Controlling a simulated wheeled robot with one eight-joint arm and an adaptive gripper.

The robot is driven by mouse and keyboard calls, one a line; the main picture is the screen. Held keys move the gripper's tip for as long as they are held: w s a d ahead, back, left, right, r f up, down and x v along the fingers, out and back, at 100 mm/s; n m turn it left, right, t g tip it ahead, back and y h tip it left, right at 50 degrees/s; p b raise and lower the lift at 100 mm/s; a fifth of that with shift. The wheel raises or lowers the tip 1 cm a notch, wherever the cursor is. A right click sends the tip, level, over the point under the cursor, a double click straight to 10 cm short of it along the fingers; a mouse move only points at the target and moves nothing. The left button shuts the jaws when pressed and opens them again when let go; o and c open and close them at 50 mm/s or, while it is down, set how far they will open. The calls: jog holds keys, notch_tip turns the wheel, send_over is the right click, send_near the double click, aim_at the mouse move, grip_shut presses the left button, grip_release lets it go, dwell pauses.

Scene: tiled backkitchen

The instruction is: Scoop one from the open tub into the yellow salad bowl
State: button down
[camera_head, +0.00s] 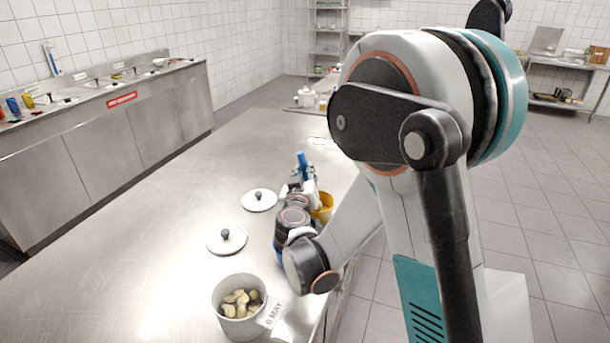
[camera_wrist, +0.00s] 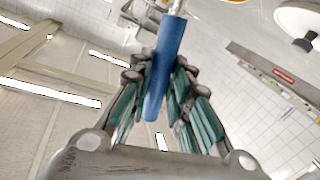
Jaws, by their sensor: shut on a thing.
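My gripper (camera_wrist: 160,78) is shut on a blue handle (camera_wrist: 166,62), which runs between its fingers in the wrist view. A metal shaft continues from the handle at the top edge; the tool's working end is not visible. In the head view the blue handle (camera_head: 302,160) stands up beyond my wrist. The yellow salad bowl (camera_head: 327,207) is just right of my gripper (camera_head: 300,185), partly hidden by it and my arm. The open tub (camera_head: 220,312) is at the front, holding several pale yellow-green chunks (camera_head: 240,302). A "6 MAY" label is on its right side.
Two round lids with dark knobs, a nearer one (camera_head: 227,240) and a farther one (camera_head: 259,201), lie on the steel table (camera_head: 150,240) left of my gripper. The table's left part is clear. Several items (camera_head: 308,97) stand at its far end. A steel counter (camera_head: 110,130) runs along the left wall.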

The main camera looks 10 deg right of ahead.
jog(key=shift+f+b, duration=1.05)
jog(key=shift+b, duration=0.2)
dwell(2.5)
notch_tip(320, 180, up, 12)
jog(key=p, duration=0.8)
jog(key=shift+f, duration=0.2)
dwell(0.6)
